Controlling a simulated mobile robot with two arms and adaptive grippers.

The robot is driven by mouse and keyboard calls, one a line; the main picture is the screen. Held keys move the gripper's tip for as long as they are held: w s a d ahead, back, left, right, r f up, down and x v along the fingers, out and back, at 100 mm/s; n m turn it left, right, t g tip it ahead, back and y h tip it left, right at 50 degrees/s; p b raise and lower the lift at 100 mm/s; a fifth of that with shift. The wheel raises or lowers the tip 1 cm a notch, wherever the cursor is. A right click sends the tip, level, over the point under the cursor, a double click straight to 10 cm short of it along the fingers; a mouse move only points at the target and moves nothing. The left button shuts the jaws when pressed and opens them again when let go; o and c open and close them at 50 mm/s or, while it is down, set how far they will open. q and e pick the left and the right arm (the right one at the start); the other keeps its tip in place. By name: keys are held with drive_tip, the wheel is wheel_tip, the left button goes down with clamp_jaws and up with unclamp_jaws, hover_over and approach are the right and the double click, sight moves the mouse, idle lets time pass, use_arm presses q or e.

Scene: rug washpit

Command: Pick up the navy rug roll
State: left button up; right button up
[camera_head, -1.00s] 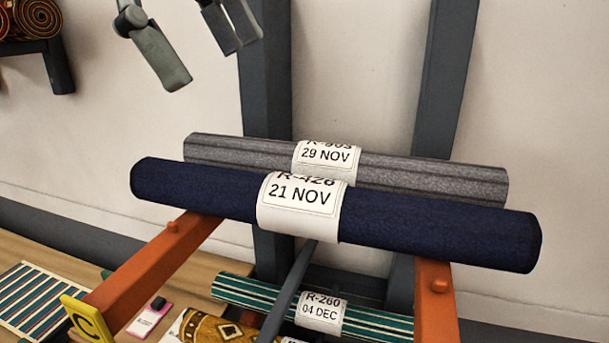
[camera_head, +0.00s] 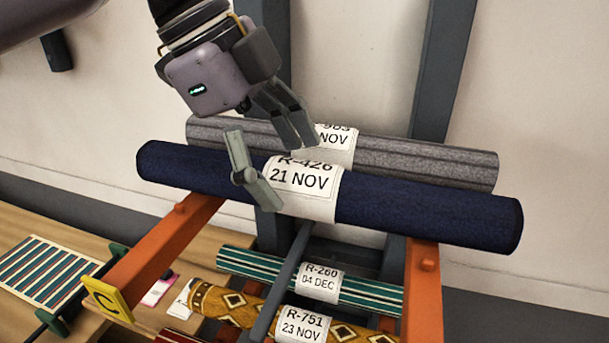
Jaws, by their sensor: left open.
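The navy rug roll (camera_head: 430,210) lies across the two orange arms of the rack, with a white paper band reading R-426, 21 NOV (camera_head: 303,190) around its middle. My left gripper (camera_head: 288,172) comes down from the upper left, open, just left of the middle of the roll. One finger shows in front of the navy roll at the band's left edge. The other finger is on the far side, over the grey roll and its label. I cannot tell whether either finger touches. My right gripper is out of view.
A grey rug roll (camera_head: 425,163) lies close behind the navy one. Below are a green striped roll (camera_head: 245,265) and a gold patterned roll (camera_head: 222,303). A yellow C tag (camera_head: 108,299) marks the left orange arm (camera_head: 160,245). Grey uprights stand behind.

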sight(288, 168)
use_arm(q)
drive_tip(key=shift+p+x, duration=0.3)
drive_tip(key=shift+x, duration=1.2)
drive_tip(key=shift+w, duration=0.1)
drive_tip(key=shift+c, duration=0.3)
drive_tip(key=shift+r, duration=0.15)
drive_tip(key=c, duration=1.6)
